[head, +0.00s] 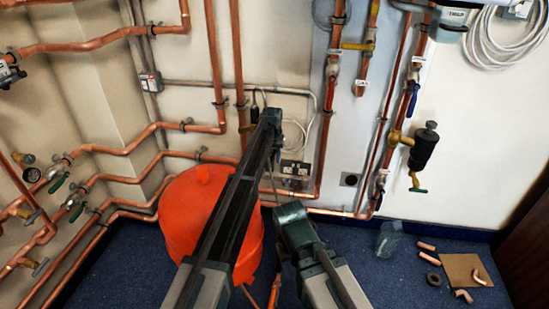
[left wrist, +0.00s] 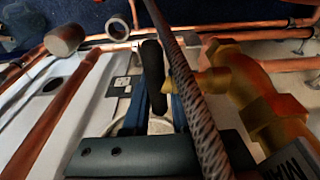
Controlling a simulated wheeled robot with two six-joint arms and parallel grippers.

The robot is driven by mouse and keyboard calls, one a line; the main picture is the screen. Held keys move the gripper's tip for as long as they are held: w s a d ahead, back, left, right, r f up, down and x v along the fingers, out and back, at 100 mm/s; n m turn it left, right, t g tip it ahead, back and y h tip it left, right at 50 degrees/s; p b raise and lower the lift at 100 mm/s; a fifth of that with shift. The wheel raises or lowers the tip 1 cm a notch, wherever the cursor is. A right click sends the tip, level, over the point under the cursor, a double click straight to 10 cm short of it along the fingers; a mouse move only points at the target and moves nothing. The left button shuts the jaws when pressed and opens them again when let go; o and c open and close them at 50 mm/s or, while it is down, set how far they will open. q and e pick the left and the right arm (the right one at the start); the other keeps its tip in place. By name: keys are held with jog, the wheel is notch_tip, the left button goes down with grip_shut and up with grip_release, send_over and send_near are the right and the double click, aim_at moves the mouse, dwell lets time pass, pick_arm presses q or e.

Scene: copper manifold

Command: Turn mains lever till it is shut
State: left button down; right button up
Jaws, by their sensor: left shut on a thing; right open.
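In the left wrist view the mains lever (left wrist: 153,75) is a dark, rounded handle beside a brass valve (left wrist: 240,90). A dark label (left wrist: 292,160) with partly readable letters, starting "MA", stands by the valve. My left gripper (left wrist: 158,108) is shut on the lever, its blue fingers on either side of it. In the head view my left gripper (head: 268,116) is up at the wall by the vertical copper pipes, and its fingertips are mostly hidden. My right gripper (head: 287,198) is lower, open, in front of the wall sockets, and holds nothing visible.
A braided hose (left wrist: 190,85) crosses the left wrist view close to the lever. An orange vessel (head: 187,215) stands on the floor behind my left arm. Copper pipes line the walls. Loose copper fittings and a brown board (head: 460,264) lie on the blue floor at right.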

pick_arm(q)
jog(key=shift+s, duration=0.1)
jog(key=c, duration=0.7)
grip_release()
jog(key=shift+f, duration=0.1)
